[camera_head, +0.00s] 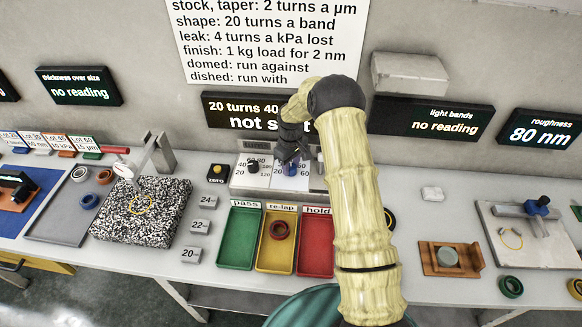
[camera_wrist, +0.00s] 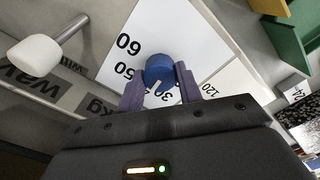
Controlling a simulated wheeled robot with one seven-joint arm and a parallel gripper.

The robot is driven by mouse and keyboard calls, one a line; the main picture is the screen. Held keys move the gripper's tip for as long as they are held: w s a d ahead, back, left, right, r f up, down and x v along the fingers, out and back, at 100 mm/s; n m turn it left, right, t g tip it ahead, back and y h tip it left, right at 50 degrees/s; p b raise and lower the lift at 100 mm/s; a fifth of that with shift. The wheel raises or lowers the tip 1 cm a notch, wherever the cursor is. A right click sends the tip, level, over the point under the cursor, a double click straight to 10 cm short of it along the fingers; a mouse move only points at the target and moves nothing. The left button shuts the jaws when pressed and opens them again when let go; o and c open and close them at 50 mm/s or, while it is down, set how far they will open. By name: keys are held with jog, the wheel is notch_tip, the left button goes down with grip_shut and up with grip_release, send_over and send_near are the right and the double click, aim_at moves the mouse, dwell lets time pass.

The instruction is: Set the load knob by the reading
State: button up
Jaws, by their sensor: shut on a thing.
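A blue knob (camera_head: 290,170) stands on a pale control panel (camera_head: 236,182) at the middle of the bench. My gripper (camera_head: 293,158) reaches down onto it. In the wrist view the blue knob (camera_wrist: 159,67) sits between the two purple-grey fingers (camera_wrist: 160,85), which are shut on it. A white pointer line on the knob points toward the lower edge of the picture, near the 30 mark. Marks 60 and 120 also show around it. The panel's lettering is partly hidden, with "kg" readable. A black knob (camera_head: 253,167) stands to the left. The roughness display (camera_head: 541,130) reads 80 nm.
A display (camera_head: 240,113) half behind my arm reads "20 turns 40" and "not s...". A rule chart (camera_head: 262,40) says 1 kg load for 2 nm. Green, yellow and red trays (camera_head: 236,262) lie in front of the panel. A pale lever knob (camera_wrist: 36,55) is near my gripper.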

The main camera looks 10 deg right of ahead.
jog(key=shift+a+m, duration=0.1)
jog(key=shift+m, duration=0.5)
jog(key=shift+r, duration=0.1)
jog(key=o, duration=1)
notch_tip(320, 180, up, 17)
jog(key=b, duration=0.2)
jog(key=shift+r, duration=0.15)
